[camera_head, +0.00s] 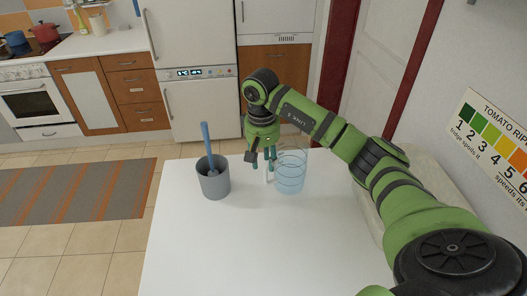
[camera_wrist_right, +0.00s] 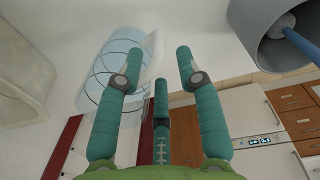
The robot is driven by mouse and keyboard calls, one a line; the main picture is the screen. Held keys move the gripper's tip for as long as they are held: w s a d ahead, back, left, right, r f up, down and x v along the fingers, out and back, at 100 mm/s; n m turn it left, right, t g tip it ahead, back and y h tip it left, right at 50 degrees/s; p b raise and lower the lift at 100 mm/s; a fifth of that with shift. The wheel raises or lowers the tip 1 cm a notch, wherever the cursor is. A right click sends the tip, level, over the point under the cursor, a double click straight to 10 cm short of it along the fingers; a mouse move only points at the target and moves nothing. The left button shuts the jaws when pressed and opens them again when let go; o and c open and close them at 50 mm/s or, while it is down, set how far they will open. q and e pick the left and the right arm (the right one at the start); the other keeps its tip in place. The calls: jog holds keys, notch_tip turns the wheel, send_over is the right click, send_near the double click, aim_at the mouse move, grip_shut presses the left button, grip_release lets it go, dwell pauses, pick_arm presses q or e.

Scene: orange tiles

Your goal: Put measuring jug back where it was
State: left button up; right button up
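The measuring jug (camera_head: 291,178) is a clear, light blue vessel with dark rings, upright on the white table (camera_head: 225,245). Its pale handle (camera_head: 269,174) faces left in the head view. My right gripper (camera_head: 264,160) is at the handle side of the jug, fingers pointing down. In the right wrist view the jug (camera_wrist_right: 108,72) is at the left, partly behind one finger. The green fingers (camera_wrist_right: 160,75) are spread apart, with the handle edge showing between them. Whether any finger touches the handle is unclear. My left gripper is out of view.
A grey cup (camera_head: 214,183) with a blue-handled tool (camera_head: 207,142) stands left of the jug. A pale container (camera_head: 425,180) sits at the table's right, partly behind my arm. The table's front is clear. Kitchen cabinets and a striped rug (camera_head: 75,190) lie beyond.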

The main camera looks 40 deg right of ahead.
notch_tip(320, 180, up, 6)
jog(key=shift+a+f+b, duration=0.1)
jog(key=shift+f+b, duration=0.05)
jog(key=shift+b, duration=0.25)
